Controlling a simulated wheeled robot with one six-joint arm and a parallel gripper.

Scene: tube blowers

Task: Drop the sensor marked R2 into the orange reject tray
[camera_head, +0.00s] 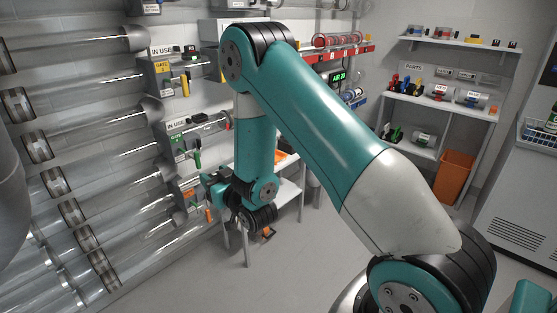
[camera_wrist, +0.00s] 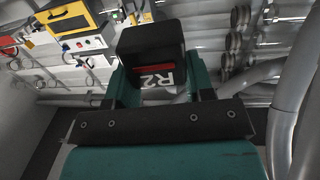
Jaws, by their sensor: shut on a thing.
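My gripper (camera_wrist: 160,78) is shut on a dark block-shaped sensor (camera_wrist: 150,45) in the wrist view. The sensor's pale label reads R2, sits sideways and has a red stripe. In the head view my gripper (camera_head: 215,187) is low at the left of centre, beside the wall of clear tubes; the sensor cannot be made out there. An orange surface (camera_head: 284,156), perhaps the reject tray, lies on a small white bench behind my forearm. My arm hides part of it.
Clear tubes (camera_head: 105,150) fill the left side close to my gripper. Wall panels marked IN USE (camera_head: 162,50) hold valves. A parts shelf (camera_head: 440,100) and an orange bin (camera_head: 455,173) stand at the right. The floor (camera_head: 300,265) before the bench is mostly clear.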

